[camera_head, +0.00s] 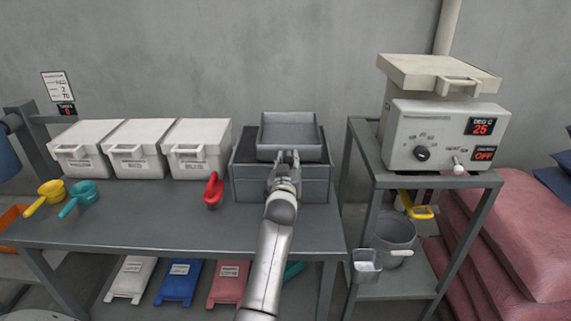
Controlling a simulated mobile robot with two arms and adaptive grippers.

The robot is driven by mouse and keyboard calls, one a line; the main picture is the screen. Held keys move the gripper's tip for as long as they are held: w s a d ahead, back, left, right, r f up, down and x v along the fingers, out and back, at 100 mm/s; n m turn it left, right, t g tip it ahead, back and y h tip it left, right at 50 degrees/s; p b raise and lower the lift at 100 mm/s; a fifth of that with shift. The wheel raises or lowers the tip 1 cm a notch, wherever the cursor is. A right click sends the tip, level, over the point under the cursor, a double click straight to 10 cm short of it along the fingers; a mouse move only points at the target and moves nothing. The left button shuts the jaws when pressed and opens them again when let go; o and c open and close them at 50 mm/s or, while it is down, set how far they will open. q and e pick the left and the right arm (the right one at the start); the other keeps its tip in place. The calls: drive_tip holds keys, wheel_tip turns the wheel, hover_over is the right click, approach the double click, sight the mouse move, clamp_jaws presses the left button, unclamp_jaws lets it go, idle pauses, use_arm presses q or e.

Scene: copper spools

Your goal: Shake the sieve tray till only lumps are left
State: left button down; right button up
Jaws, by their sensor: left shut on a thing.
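The sieve tray (290,132) is a shallow grey square tray with raised walls. It sits at the top of a dark grey open box (310,185) on the bench, and its near wall faces me. My left gripper (287,156) is shut on the near side of the tray, at the middle. The fingers and wrist hide part of that wall and the box front. The tray's floor looks plain grey; I cannot make out powder or lumps in it. My right gripper is not in view.
White lidded bins (141,150) stand left on the bench (140,217), with a yellow scoop (46,196), a teal scoop (80,198) and a red-handled tool (213,191). A heater unit (440,136) reading 25 and OFF stands right on a rack. A bucket (394,240) is below.

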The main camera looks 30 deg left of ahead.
use_arm(q)
drive_tip(key=c, duration=1.5)
unclamp_jaws()
drive_tip(key=shift+s+a, duration=0.1)
drive_tip(key=shift+a, duration=0.05)
drive_tip(key=o, duration=0.4)
drive_tip(key=shift+c, duration=0.2)
drive_tip(key=shift+s, duration=0.1)
drive_tip(key=v, duration=0.7)
drive_tip(key=shift+d, duration=0.2)
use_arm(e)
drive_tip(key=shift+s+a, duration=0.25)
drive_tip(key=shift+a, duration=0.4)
use_arm(q)
drive_tip(key=shift+s, duration=0.1)
